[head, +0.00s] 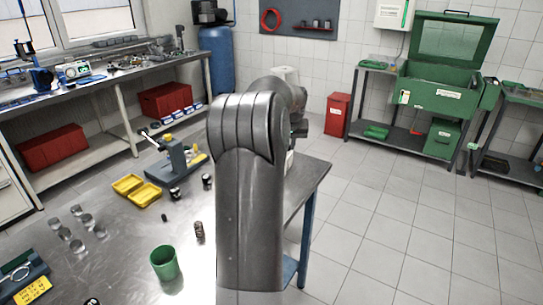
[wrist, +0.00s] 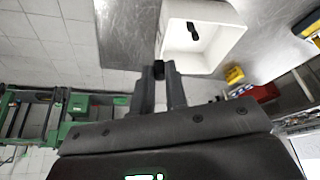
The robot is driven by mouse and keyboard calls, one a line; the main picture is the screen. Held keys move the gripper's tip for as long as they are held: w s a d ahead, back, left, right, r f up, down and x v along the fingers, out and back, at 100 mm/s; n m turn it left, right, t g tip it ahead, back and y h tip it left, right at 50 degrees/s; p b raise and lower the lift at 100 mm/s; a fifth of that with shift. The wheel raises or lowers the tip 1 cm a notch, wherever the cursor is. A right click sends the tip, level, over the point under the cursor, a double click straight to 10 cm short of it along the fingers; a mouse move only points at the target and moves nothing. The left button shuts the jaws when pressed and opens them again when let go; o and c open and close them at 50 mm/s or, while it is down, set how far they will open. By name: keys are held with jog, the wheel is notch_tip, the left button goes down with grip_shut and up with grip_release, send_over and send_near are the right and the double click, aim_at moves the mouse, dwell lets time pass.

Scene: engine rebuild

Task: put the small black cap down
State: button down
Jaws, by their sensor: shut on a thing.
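In the wrist view, my gripper (wrist: 159,79) is shut on the small black cap (wrist: 158,68), which shows between the fingertips. The cap is beside the near left corner of a white open box (wrist: 228,67). I cannot tell its height above the steel table (wrist: 125,35). A black item (wrist: 193,31) lies inside the box; its exact shape is unclear. In the head view, my arm hides the gripper, the cap and most of the box area.
In the head view, the steel table (head: 120,235) holds a green cup (head: 164,264), a dark spring (head: 198,232), yellow trays (head: 128,184), a blue-grey stand (head: 176,160) and several metal cylinders (head: 77,246). Bare tabletop shows between them. Tiled floor lies right of the table.

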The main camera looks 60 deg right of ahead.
jog(key=w+f, duration=0.2)
jog(key=w, duration=0.1)
jog(key=w+d+f, duration=0.1)
jog(key=w+f, duration=0.1)
jog(key=w+d+f, duration=0.1)
jog(key=w+f, duration=0.2)
jog(key=shift+w+d, duration=0.2)
jog(key=shift+w, duration=0.1)
jog(key=shift+f, duration=2)
jog(key=shift+f, duration=0.1)
jog(key=c, duration=1.5)
grip_release()
jog(key=shift+o, duration=0.2)
